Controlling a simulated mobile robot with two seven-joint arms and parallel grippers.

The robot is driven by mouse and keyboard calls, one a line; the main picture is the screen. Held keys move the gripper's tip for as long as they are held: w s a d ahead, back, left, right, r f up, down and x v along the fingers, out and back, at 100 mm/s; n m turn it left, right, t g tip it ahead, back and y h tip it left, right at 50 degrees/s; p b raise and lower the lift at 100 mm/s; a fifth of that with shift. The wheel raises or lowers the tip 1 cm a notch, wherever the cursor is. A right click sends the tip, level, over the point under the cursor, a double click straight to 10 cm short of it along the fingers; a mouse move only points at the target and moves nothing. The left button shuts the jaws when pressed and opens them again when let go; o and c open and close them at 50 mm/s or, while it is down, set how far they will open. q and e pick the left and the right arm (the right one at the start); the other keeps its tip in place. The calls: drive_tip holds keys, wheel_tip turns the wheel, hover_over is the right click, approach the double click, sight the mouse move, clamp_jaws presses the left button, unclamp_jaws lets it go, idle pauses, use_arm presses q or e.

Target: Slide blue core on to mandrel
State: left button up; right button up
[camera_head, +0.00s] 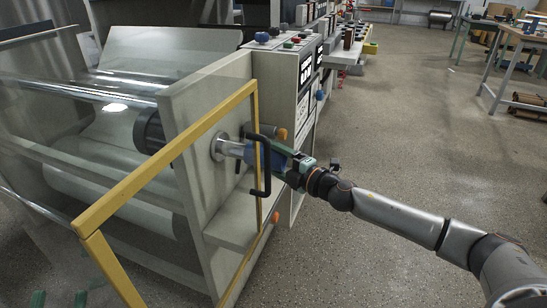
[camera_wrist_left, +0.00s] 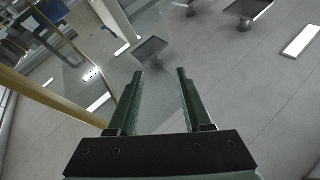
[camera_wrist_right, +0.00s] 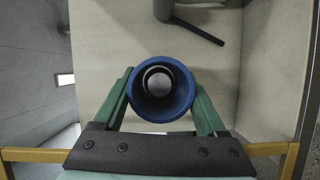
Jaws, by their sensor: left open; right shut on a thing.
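The blue core (camera_head: 256,156) is held by my right gripper (camera_head: 283,161) at the machine's side, partly behind the yellow frame and black handle. The right wrist view shows the core (camera_wrist_right: 161,111) end-on between the green fingers, with the grey mandrel end (camera_wrist_right: 158,77) inside its ring. In the head view the shiny mandrel (camera_head: 231,149) runs from the side plate to the core. I cannot tell how far it reaches inside. My left gripper (camera_head: 59,298) is open and empty at the bottom left; its parted fingers show in the left wrist view (camera_wrist_left: 160,76).
A yellow-framed clear guard (camera_head: 165,155) with a black handle (camera_head: 266,165) stands close to the mandrel. The beige side plate (camera_head: 206,112) is behind it. Open floor (camera_head: 430,130) lies to the right, with work tables further back.

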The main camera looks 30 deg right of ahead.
use_arm(q)
drive_tip(key=shift+w+a+f+n+g+y, duration=0.1)
drive_tip(key=shift+w+f+n+g+y, duration=0.1)
drive_tip(key=shift+f, duration=0.3)
drive_tip(key=shift+w+f+n+g+y, duration=0.1)
drive_tip(key=shift+w+f+g, duration=0.1)
drive_tip(key=shift+f, duration=0.3)
use_arm(e)
drive_tip(key=shift+w+a, duration=0.2)
drive_tip(key=shift+w, duration=0.1)
use_arm(q)
drive_tip(key=shift+f+y+p, duration=0.3)
drive_tip(key=shift+f, duration=0.3)
use_arm(e)
drive_tip(key=shift+w+a, duration=0.15)
use_arm(q)
drive_tip(key=shift+f+g, duration=0.2)
drive_tip(key=shift+g, duration=0.1)
drive_tip(key=shift+w+f+n, duration=0.1)
drive_tip(key=shift+f+n, duration=0.2)
drive_tip(key=shift+f, duration=0.05)
use_arm(e)
drive_tip(key=shift+w+a, duration=0.1)
drive_tip(key=shift+w, duration=0.05)
drive_tip(key=shift+a, duration=0.1)
drive_tip(key=shift+w+a, duration=0.1)
use_arm(q)
drive_tip(key=shift+w+a+f+g+y, duration=0.15)
drive_tip(key=shift+f+g+y, duration=0.2)
drive_tip(key=shift+f, duration=0.3)
